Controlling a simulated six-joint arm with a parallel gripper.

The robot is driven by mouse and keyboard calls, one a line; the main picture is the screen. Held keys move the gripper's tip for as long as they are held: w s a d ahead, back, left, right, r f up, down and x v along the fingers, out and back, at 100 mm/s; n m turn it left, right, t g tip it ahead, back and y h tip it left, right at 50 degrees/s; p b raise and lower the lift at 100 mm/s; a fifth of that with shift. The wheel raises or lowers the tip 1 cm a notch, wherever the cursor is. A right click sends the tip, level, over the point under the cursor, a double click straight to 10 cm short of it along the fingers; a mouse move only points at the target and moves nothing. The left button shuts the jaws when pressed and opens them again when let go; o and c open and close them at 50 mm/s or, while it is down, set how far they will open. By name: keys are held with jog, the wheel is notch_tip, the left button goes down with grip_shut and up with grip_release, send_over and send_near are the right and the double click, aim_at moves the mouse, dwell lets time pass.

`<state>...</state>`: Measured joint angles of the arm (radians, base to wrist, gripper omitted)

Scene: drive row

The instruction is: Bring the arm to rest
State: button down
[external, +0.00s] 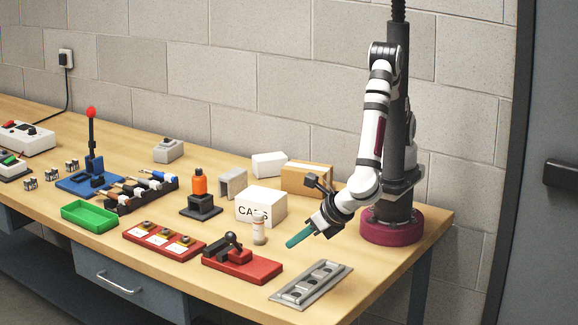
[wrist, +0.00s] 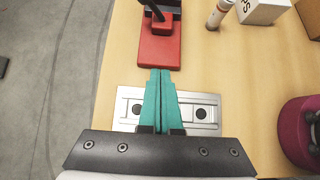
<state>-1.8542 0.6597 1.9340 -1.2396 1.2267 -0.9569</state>
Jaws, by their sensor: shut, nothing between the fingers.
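My gripper (external: 290,243) is held above the front right part of the workbench, with its teal fingers pointing down and to the left in the external view. In the wrist view my gripper (wrist: 160,74) shows its two teal fingers pressed together with nothing between them. The fingers are over a metal plate with round recesses (wrist: 207,112), which also shows in the external view (external: 325,270). The fingertips reach toward the edge of a red base with a black lever (wrist: 155,50).
The red lever base (external: 262,272), a small pale cylinder (external: 259,232) and a white box (external: 258,200) stand left of my gripper. A cardboard box (external: 305,180) is behind it. A green tray (external: 88,215) is farther left. Bare bench lies around the metal plate.

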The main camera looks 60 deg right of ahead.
jog(key=w+d+r+m+g+h, duration=0.2)
jog(key=w+d+r+m+g, duration=0.15)
jog(key=w+d+m, duration=0.5)
jog(key=w+d+r+m+g+h, duration=0.2)
jog(key=w+d+r+m, duration=0.2)
jog(key=w+d+m, duration=0.4)
jog(key=s+d+r+m+g+y, duration=0.2)
jog(key=d+m, duration=0.6)
jog(key=m, duration=0.4)
jog(key=s+d+r+m+g+y, duration=0.1)
jog(key=s+d+r+m+y, duration=0.1)
jog(key=s+d+m, duration=0.5)
jog(key=d+m+y, duration=0.1)
jog(key=m, duration=0.5)
jog(key=shift+d+r+g+y, duration=0.2)
jog(key=shift+r+g+y, duration=0.15)
jog(key=shift+y, duration=0.05)
